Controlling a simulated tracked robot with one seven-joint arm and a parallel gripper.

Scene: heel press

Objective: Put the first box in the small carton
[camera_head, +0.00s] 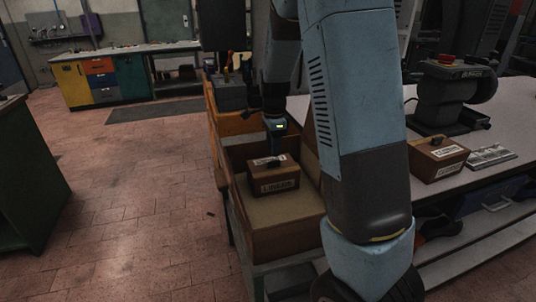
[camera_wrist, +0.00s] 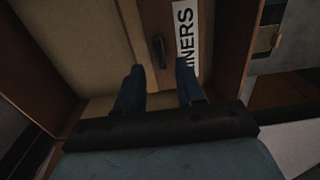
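A brown box labelled "LINERS" (camera_head: 274,188) with a dark handle on its lid is inside an open brown carton (camera_head: 285,243) with a tan floor. In the wrist view the box (camera_wrist: 158,15) lies ahead of the fingers, its white label at right and its handle (camera_wrist: 158,50) in line with the gap. My gripper (camera_head: 275,155) is just above the box lid. My arm hides the carton's right side.
A second brown labelled box (camera_head: 437,160) stands on the white-topped bench (camera_head: 490,178), beside a grey metal plate (camera_head: 489,156). A dark machine with a red button (camera_head: 446,59) stands behind them. Open tiled floor (camera_head: 135,200) lies at left, with a green cabinet (camera_head: 30,180) at the edge.

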